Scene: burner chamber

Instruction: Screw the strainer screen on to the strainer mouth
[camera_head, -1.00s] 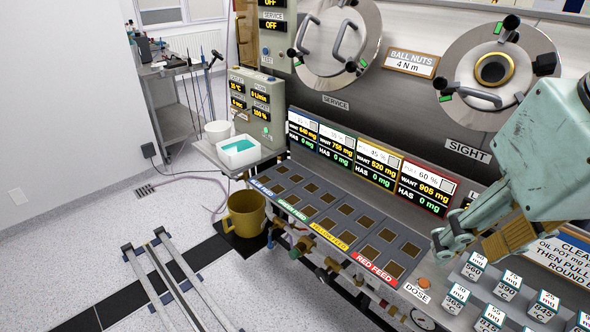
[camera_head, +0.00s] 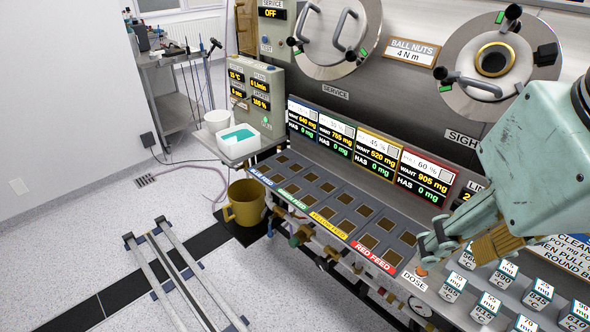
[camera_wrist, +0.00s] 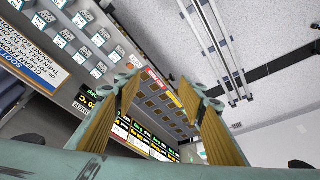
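I cannot make out the strainer screen or the strainer mouth for certain in either view. My gripper (camera_head: 428,247) hangs at the right of the head view, over the bench beside the red feed end and the DOSE label. In the wrist view my gripper (camera_wrist: 160,88) has its two tan-padded fingers wide apart, with nothing between them. My arm hides part of the panel and bench at the right.
Rows of labelled blocks (camera_head: 487,306) stand on the bench below my gripper. A panel with round ports, including the sight port (camera_head: 494,62), rises behind. A yellow mug (camera_head: 245,203) and a white tub (camera_head: 238,143) are at left. Floor rails (camera_head: 170,262) lie front left.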

